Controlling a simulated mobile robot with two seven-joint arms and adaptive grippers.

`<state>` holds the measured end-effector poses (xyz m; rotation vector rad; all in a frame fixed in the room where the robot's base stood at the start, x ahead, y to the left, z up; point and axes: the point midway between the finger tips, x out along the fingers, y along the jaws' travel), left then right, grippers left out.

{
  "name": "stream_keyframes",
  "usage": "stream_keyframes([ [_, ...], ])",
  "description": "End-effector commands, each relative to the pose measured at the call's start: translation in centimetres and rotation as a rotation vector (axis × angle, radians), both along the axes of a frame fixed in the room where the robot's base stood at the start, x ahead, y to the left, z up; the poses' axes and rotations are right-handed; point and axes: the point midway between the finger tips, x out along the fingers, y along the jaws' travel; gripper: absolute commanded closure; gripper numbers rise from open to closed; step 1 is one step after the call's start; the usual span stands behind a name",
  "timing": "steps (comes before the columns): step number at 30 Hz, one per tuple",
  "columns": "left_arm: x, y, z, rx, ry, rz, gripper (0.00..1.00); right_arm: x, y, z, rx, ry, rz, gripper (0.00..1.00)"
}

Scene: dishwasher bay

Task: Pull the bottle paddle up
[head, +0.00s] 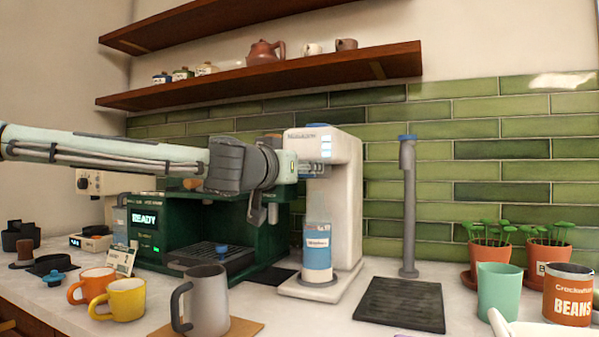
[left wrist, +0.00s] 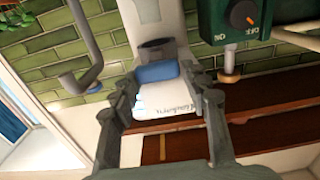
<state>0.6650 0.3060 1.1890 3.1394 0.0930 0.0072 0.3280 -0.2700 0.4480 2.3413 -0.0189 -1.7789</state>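The white bottle dispenser (head: 345,190) stands at the middle of the counter, with a blue-labelled bottle (head: 317,250) upright in its bay. In the left wrist view, which is upside down, the dispenser's lettered head (left wrist: 165,102) carries a rounded blue bar (left wrist: 157,72), which looks like the paddle. My left gripper (left wrist: 160,84) is open, with one finger on each side of the blue bar. I cannot tell whether they touch it. In the head view my left gripper (head: 309,168) is at the dispenser's front, where the paddle is mostly hidden. My right gripper is not in view.
A green coffee machine (head: 165,235) stands left of the dispenser. A grey tap (head: 408,205) rises to its right behind a dark mat (head: 400,304). A grey mug (head: 206,300) and a yellow mug (head: 124,299) stand in front. A wooden shelf (head: 260,80) hangs above.

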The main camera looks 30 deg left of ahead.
Motion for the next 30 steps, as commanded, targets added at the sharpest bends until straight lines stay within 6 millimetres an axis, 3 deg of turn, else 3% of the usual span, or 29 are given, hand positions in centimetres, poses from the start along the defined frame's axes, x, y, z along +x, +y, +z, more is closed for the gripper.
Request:
stream_keyframes([
  [4,0.0,0.0,0.1,0.000,0.000,0.000,0.36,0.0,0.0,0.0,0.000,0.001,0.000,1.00],
  [16,-1.0,-0.1,-0.1,-0.001,0.004,-0.003,0.36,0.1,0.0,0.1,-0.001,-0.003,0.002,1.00],
  [30,-10.1,-0.6,0.0,-0.004,-0.002,-0.002,0.36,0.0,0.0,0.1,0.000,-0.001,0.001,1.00],
])
